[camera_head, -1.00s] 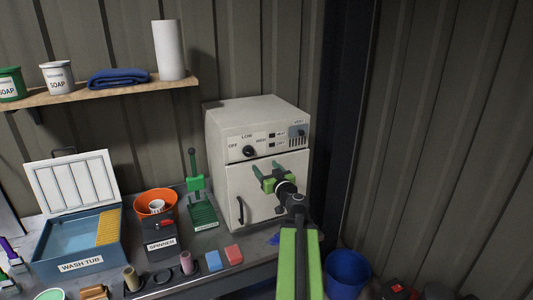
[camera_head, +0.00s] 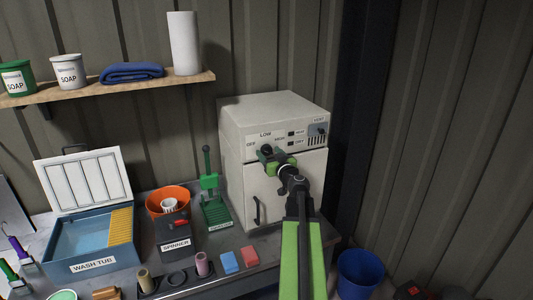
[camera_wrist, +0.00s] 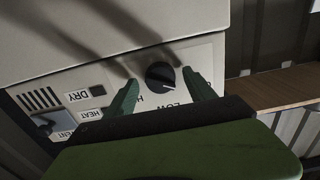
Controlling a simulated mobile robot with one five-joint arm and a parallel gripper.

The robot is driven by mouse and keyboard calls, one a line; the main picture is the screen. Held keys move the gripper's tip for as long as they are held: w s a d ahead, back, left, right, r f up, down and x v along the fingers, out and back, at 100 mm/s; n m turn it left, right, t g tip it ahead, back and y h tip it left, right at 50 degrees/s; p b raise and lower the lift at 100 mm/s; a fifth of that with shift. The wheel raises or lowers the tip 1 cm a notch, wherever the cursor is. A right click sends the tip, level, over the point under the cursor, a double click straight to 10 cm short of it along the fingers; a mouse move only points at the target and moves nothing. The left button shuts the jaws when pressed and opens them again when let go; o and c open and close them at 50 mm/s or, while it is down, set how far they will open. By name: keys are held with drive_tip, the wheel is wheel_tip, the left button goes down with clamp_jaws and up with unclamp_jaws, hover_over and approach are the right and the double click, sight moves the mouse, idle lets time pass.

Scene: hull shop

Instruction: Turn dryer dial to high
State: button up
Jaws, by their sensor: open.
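The white dryer (camera_head: 236,116) stands on the bench against the wall, its door shut. Its black dial (camera_head: 267,149) is on the front panel, with OFF, LOW and HIGH lettered around it. My gripper (camera_head: 269,154) is at the panel, its green jaws open in front of the dial. In the wrist view the dial (camera_wrist: 160,76) shows between the two spread fingers (camera_wrist: 160,80), with gaps on both sides. LOW shows below it, and HIGH is mostly hidden by a finger.
A VENT control (camera_head: 319,130) sits at the panel's right. Left of the dryer are a green press (camera_head: 209,182), a spinner (camera_head: 174,236) and a wash tub (camera_head: 75,251). A shelf (camera_head: 120,89) hangs at upper left. A blue bucket (camera_head: 360,273) stands at lower right.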

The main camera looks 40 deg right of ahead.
drive_tip(key=shift+c, duration=0.2)
drive_tip(key=c, duration=1.2)
drive_tip(key=shift+d, duration=0.25)
drive_tip(key=shift+c, duration=0.5)
drive_tip(key=shift+a, duration=0.2)
drive_tip(key=m, duration=0.5)
drive_tip(key=shift+m, duration=0.4)
drive_tip(key=m, duration=1.2)
drive_tip(key=shift+m, duration=0.3)
drive_tip(key=m, duration=0.5)
drive_tip(key=shift+m, duration=0.4)
